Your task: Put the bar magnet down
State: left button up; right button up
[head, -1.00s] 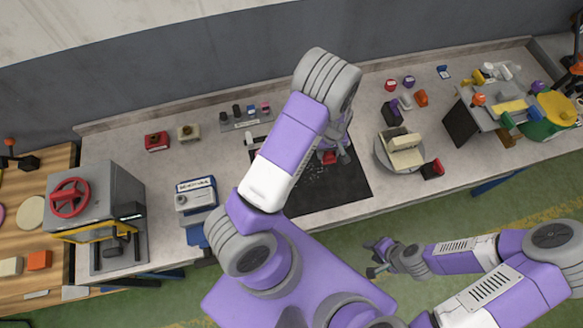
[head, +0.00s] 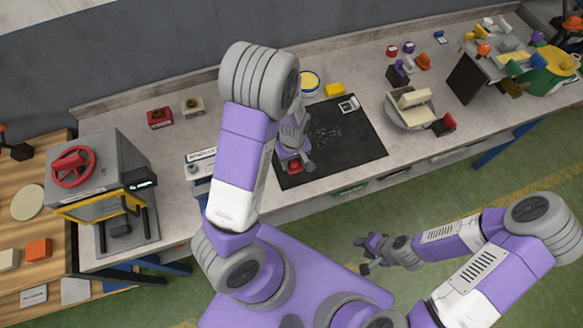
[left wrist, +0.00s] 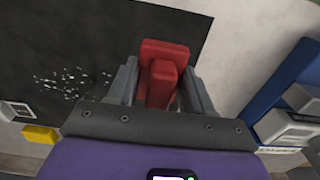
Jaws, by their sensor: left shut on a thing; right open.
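The red bar magnet (left wrist: 163,60) is between the fingers of my left gripper (left wrist: 158,88) in the left wrist view. In the head view a bit of its red (head: 294,166) shows beneath my left gripper (head: 296,160), over the left front part of the black mat (head: 350,145). The gripper is shut on it. I cannot tell whether the magnet touches the mat. My right gripper (head: 367,256) is open and empty, in front of the bench, far from the magnet.
Pale filings (head: 325,134) lie scattered mid-mat. A yellow block (head: 335,89) and a yellow-rimmed tub (head: 309,82) stand behind the mat. A round turntable (head: 410,112) with cream blocks is to its right. The mat's right part is mostly clear.

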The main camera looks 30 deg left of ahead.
aim_at(293, 167)
pick_arm(q)
jog(key=f, duration=0.3)
jog(key=shift+s+f, duration=0.2)
jog(key=shift+f, duration=0.15)
jog(key=shift+w+f, duration=0.2)
jog(key=shift+f, duration=0.05)
jog(key=shift+s+b, duration=0.15)
jog(key=shift+b, duration=0.15)
